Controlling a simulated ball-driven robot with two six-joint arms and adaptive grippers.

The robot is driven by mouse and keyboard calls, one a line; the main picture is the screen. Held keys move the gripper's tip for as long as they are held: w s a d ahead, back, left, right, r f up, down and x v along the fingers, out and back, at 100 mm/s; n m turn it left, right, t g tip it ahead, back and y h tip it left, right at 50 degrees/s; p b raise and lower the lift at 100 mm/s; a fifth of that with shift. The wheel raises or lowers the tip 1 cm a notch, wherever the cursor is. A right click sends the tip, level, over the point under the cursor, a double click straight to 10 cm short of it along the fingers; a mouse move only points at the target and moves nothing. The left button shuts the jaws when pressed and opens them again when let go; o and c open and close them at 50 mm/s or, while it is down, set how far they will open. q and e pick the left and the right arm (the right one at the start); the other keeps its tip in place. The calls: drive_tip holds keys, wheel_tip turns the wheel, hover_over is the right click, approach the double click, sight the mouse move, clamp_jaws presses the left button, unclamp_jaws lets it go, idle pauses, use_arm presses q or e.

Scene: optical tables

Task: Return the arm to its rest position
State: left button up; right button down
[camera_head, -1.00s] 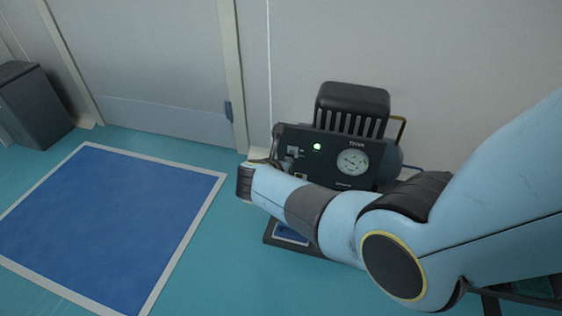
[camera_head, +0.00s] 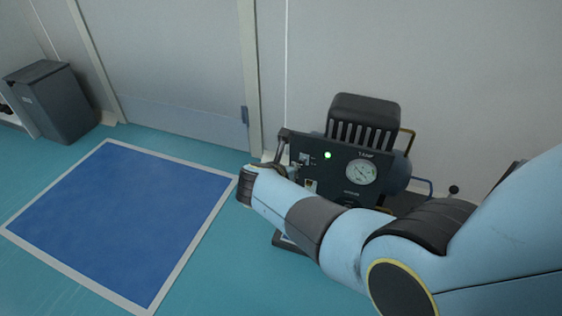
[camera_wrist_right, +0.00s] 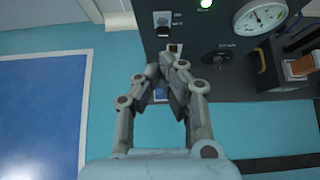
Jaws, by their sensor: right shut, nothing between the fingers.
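My right arm (camera_head: 345,240) comes in from the right in the head view and reaches toward a dark machine. Its gripper is mostly hidden behind the wrist there. In the right wrist view my right gripper (camera_wrist_right: 166,78) is shut and empty, with its fingertips close to the lower front of the machine's panel (camera_wrist_right: 205,40). I cannot tell whether they touch it. The machine (camera_head: 335,170) has a lit green lamp (camera_head: 327,155), a round white gauge (camera_head: 361,172) and small switches on its front. My left gripper is not in view.
A blue floor mat with a white border (camera_head: 125,215) lies at the left. A grey bin (camera_head: 55,100) stands by the wall, left of a closed door (camera_head: 165,70). The teal floor around the mat is clear. A finned black motor housing (camera_head: 363,120) tops the machine.

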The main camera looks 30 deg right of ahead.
drive_tip(key=s+d+f+n+p, duration=0.2)
drive_tip(key=s+d+n+p, duration=0.1)
drive_tip(key=s, duration=0.5)
drive_tip(key=s+d+f+n+p, duration=0.2)
drive_tip(key=s+d+n+p, duration=0.1)
drive_tip(key=s, duration=0.5)
use_arm(q)
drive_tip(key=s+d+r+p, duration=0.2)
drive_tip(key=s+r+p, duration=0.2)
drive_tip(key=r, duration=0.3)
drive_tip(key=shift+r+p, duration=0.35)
drive_tip(key=shift+p, duration=0.05)
use_arm(e)
drive_tip(key=s+a+f+m+g+y, duration=0.1)
drive_tip(key=s+f+m+g+y, duration=0.1)
drive_tip(key=s+m, duration=0.8)
drive_tip(key=s+a+f+m+g+y, duration=0.1)
drive_tip(key=s+f+m, duration=0.3)
drive_tip(key=s+m, duration=0.7)
drive_tip(key=s+f+m+g+y, duration=0.3)
drive_tip(key=s+m, duration=0.8)
drive_tip(key=s, duration=0.8)
drive_tip(key=shift+a+f+g+y, duration=0.4)
drive_tip(key=shift+f+y, duration=0.1)
drive_tip(key=shift+f, duration=0.05)
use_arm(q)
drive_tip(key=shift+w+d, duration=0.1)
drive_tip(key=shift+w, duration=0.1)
use_arm(e)
drive_tip(key=shift+s, duration=0.15)
